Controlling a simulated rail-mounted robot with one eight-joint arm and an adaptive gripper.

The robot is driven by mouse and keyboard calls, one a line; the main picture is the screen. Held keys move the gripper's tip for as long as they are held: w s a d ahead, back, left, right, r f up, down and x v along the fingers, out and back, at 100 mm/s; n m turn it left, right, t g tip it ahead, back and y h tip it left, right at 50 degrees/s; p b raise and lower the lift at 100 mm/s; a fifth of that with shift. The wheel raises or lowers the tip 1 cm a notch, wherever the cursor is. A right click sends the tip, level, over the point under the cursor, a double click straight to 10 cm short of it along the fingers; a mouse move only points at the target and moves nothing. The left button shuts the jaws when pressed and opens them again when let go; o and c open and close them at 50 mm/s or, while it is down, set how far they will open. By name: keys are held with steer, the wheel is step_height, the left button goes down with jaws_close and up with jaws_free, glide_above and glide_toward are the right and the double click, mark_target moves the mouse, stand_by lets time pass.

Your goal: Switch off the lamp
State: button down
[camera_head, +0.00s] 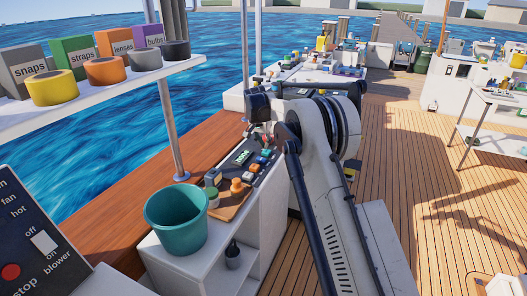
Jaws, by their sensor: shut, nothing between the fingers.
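My gripper (256,134) is small in the view, pointing down over the far end of a dark control panel (243,157) on a white counter. It looks shut and empty. Whether its tips touch the panel I cannot tell. The panel has a small display and several coloured buttons, with red, orange and blue ones on its right side. My arm hides part of the area behind and right of it. I cannot pick out a lamp or its switch for certain.
A teal bucket (176,222) stands at the counter's near end, beside a board with an orange-topped item (236,187). A metal post (170,125) rises to the left. A shelf (100,101) holds labelled boxes and tape rolls. A blower panel (30,245) is at lower left.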

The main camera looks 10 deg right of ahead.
steer(key=d+v, duration=0.1)
steer(key=v, duration=0.5)
steer(key=shift+s+a+r, duration=0.2)
steer(key=shift+s+a, duration=0.05)
steer(key=shift+a, duration=0.1)
steer(key=shift+p, duration=0.3)
